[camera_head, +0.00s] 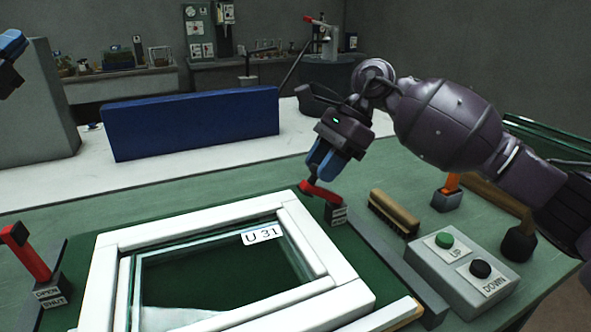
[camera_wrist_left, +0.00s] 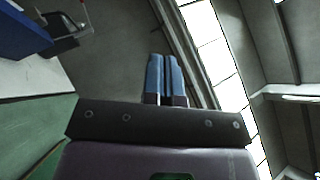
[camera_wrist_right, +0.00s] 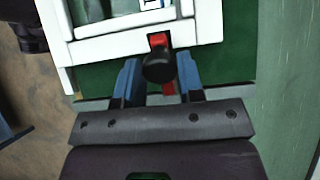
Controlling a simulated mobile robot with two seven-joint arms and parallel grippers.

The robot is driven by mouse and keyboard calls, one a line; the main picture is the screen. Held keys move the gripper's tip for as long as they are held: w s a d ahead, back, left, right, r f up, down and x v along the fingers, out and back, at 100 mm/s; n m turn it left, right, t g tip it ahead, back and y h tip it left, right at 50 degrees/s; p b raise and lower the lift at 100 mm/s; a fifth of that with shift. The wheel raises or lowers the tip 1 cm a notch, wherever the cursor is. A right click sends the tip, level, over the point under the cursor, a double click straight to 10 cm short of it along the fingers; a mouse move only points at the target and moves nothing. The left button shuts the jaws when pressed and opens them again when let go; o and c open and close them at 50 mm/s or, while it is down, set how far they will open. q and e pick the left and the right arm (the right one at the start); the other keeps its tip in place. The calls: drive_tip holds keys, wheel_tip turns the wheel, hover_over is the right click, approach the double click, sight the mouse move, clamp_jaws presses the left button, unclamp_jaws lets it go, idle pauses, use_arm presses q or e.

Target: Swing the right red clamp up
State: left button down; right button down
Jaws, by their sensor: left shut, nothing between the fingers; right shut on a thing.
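The right red clamp (camera_head: 318,193) is at the frame's far right corner, its lever lying low, close to level, over the white frame edge. Its dark labelled base (camera_head: 336,214) stands beside the frame. My right gripper (camera_head: 322,170) reaches down over it and is shut on the clamp; in the right wrist view the clamp's black knob (camera_wrist_right: 158,67) shows between the blue fingers, with red above and below. The white window frame (camera_head: 105,270) holds glass marked U 31. My left gripper (camera_head: 10,45) is at the upper left edge, shut and empty; its fingers touch in the left wrist view (camera_wrist_left: 166,78).
The left red clamp (camera_head: 32,257) stands tilted up at the left. Right of the frame are a brush (camera_head: 394,212), a button box (camera_head: 462,270) with UP and DOWN, and an orange-handled tool (camera_head: 449,192).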

use_arm(q)
drive_tip(key=s+d+f+m+g+h, duration=0.15)
drive_tip(key=d+m+g+h, duration=0.4)
drive_tip(key=d, duration=0.85)
drive_tip(key=d+f+m+g+h, duration=0.25)
drive_tip(key=d+m+g, duration=0.45)
drive_tip(key=d+m, duration=0.5)
drive_tip(key=m+g+y, duration=0.5)
drive_tip(key=m+g, duration=0.1)
drive_tip(key=m, duration=0.2)
approach(311, 176)
drive_tip(key=f, duration=0.1)
drive_tip(key=d+f, duration=0.1)
drive_tip(key=f, duration=0.1)
drive_tip(key=shift+w+d+f, duration=0.15)
drive_tip(key=shift+w+f, duration=0.25)
drive_tip(key=shift+w+d+r, duration=0.1)
drive_tip(key=shift+w+d, duration=0.15)
drive_tip(key=shift+d, duration=0.45)
drive_tip(key=shift+w+d+r, duration=0.1)
drive_tip(key=shift+w+d, duration=0.15)
drive_tip(key=shift+d, duration=0.45)
drive_tip(key=shift+w+d+r, duration=0.1)
drive_tip(key=shift+w+d, duration=0.1)
drive_tip(key=shift+d, duration=0.5)
